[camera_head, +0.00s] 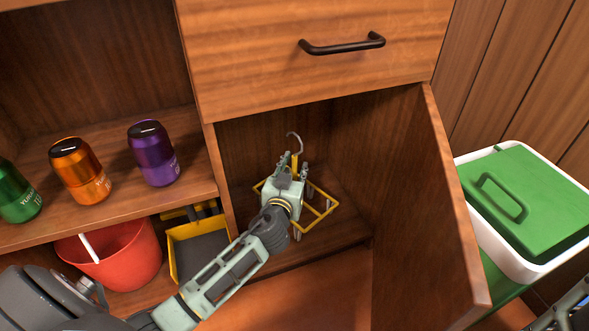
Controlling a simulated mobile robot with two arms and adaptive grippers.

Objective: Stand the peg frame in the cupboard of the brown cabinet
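The peg frame (322,209) is a yellow square frame with a grey hook on top and pale pegs below it. It is inside the open cupboard (340,240) of the brown cabinet, low over the cupboard floor. Whether its pegs touch the floor is hard to tell. My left gripper (294,168) reaches into the cupboard over the frame, at its yellow upright below the hook. Its fingers look spread, with a gap beside the upright. My gripper and wrist hide the frame's middle and left part. My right gripper is out of view; only a bit of my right arm shows at lower right.
The cupboard door (420,220) stands open on the right. A drawer (320,60) with a black handle is above. Green, orange and purple canisters (152,152) stand on the left shelf, above a red bucket (118,258) and a yellow-grey dustpan (198,250). A green-lidded cooler (530,205) is at right.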

